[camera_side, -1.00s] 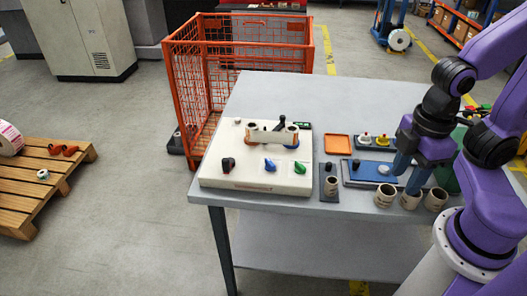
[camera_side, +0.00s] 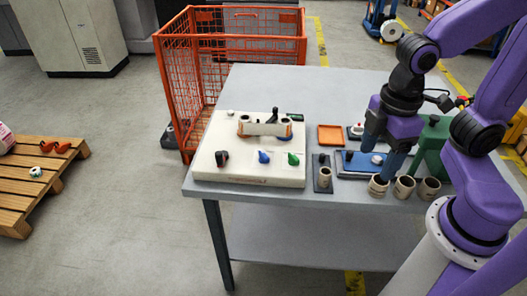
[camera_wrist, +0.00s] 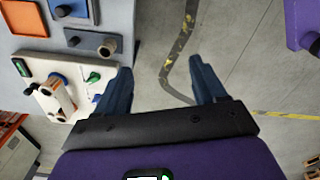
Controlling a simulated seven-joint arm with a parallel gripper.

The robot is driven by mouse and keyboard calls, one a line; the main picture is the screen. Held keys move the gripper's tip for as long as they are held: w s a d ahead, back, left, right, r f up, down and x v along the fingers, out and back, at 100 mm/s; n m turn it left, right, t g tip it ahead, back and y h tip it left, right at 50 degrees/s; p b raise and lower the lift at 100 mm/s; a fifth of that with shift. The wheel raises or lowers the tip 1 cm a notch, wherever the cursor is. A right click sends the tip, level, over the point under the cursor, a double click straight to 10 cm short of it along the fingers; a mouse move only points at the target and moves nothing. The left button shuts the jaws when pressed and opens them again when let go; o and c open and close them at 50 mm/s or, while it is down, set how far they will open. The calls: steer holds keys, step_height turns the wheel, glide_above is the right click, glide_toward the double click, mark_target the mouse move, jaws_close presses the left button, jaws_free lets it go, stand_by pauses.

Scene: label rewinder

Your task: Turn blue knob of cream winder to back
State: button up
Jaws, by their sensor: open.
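The cream winder (camera_side: 232,171) sits at the left front of the grey table in the side view. Its blue knob (camera_side: 263,156) is on the top face near the front, between a dark knob (camera_side: 222,157) and a green knob (camera_side: 293,158). The winder's green knob also shows in the wrist view (camera_wrist: 93,77), with a bit of the blue knob (camera_wrist: 97,98) beside the left finger. My gripper (camera_side: 383,158) is open and empty, right of the winder, near the blue tray. Its two blue fingers stand well apart in the wrist view (camera_wrist: 163,85).
A dark block with a cup (camera_side: 324,176), an orange tray (camera_side: 330,135) and a blue tray (camera_side: 352,165) lie right of the winder. Several cups (camera_side: 404,186) stand along the front edge. An orange wire cage (camera_side: 178,95) stands behind the table at left.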

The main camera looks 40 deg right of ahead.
steer(key=w+a+r+n, duration=0.1)
steer(key=w+a, duration=0.2)
steer(key=w, duration=0.4)
steer(key=w+a+r, duration=0.1)
steer(key=w+a, duration=0.2)
steer(key=w, duration=0.4)
steer(key=n, duration=0.2)
glide_toward(264, 154)
step_height(264, 154, down, 9)
steer(key=shift+w+a+r, duration=0.15)
steer(key=c, duration=1.1)
